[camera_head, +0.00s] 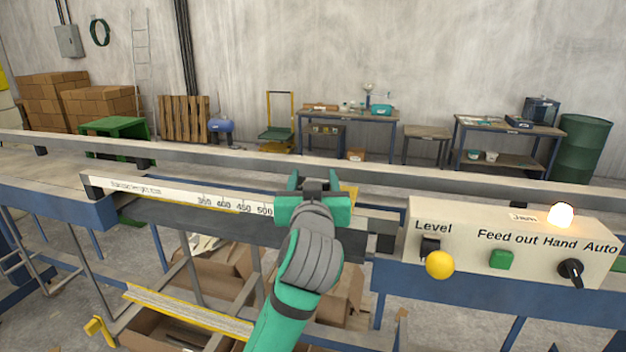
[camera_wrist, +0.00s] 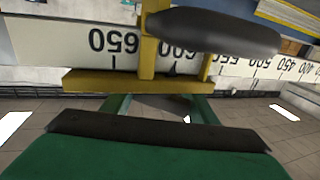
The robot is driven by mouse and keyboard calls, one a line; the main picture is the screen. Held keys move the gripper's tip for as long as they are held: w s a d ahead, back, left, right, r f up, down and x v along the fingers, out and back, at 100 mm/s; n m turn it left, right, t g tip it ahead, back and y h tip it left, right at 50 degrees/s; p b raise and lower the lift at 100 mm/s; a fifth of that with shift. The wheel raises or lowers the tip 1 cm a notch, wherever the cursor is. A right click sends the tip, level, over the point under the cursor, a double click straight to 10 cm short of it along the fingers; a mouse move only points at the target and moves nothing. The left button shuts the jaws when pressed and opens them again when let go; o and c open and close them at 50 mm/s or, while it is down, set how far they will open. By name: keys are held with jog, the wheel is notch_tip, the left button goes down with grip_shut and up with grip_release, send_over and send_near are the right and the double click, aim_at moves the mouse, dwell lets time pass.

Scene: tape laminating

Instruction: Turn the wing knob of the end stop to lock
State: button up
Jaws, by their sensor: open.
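The end stop (camera_wrist: 130,80) is a yellow bracket across the white ruler rail, near the 600 and 650 marks in the wrist view. A dark grey rounded bar (camera_wrist: 215,32), which looks like its wing knob, lies close to the camera in front of the bracket. In the head view only a small yellow part of the end stop (camera_head: 350,195) shows; my gripper hides the rest, including the knob. My green gripper (camera_head: 313,182) is open at the rail, just right of the 500 mark. I cannot tell whether it touches the knob.
The white ruler rail (camera_head: 150,191) runs along the conveyor's near side. A beige control panel (camera_head: 480,262) with a yellow button, a green button and a black switch stands close on the right. A lamp (camera_head: 561,215) on it is lit. Cardboard boxes lie below the rail.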

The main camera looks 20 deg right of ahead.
jog(key=o, duration=1)
jog(key=shift+d, duration=0.1)
jog(key=shift+o, duration=0.2)
jog(key=v, duration=1)
jog(key=shift+s+a, duration=0.25)
jog(key=shift+s, duration=0.1)
